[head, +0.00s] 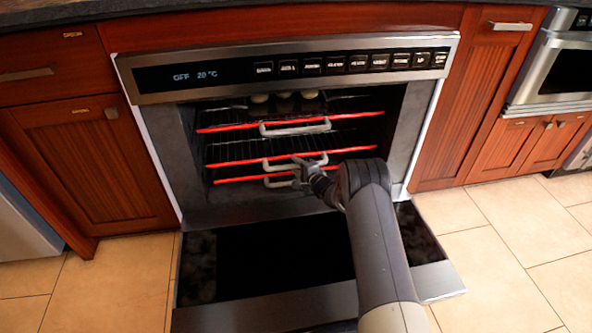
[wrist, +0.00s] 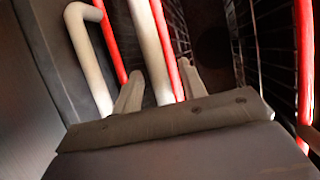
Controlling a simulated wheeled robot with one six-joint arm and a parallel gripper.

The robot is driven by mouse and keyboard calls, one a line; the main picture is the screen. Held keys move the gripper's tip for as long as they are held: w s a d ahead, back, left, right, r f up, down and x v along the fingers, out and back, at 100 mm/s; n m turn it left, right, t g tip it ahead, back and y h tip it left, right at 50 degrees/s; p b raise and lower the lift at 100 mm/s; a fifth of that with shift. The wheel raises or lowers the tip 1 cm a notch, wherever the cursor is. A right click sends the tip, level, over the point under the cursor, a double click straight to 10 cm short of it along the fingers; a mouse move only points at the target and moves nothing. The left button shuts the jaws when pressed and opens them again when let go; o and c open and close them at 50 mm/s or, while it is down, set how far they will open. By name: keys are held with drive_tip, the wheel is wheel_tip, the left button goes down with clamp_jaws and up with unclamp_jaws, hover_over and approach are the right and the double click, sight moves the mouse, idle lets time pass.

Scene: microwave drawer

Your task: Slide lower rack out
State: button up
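The oven has three racks with red front edges and pale handles. The upper rack handle (head: 297,130) is clear of my gripper. The two lower racks lie close together; the middle rack handle (head: 283,164) is just above the lowest rack handle (head: 277,181). My gripper (head: 302,173) is at these two handles, partly hiding them. In the wrist view, the fingers of my gripper (wrist: 160,88) stand on either side of one pale bar (wrist: 147,42), seemingly the middle rack's, with small gaps showing. The lowest handle (wrist: 85,50) lies outside the fingers, to the left.
The oven door (head: 315,306) is folded down in front, beneath my arm. Pale round items (head: 285,97) sit on the upper rack. Wooden cabinets (head: 95,160) flank the oven. The tiled floor (head: 510,270) to the right is clear.

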drive_tip(key=shift+w+a+f, duration=0.1)
drive_tip(key=shift+w+a, duration=0.15)
drive_tip(key=shift+w, duration=0.1)
clamp_jaws()
idle(0.3)
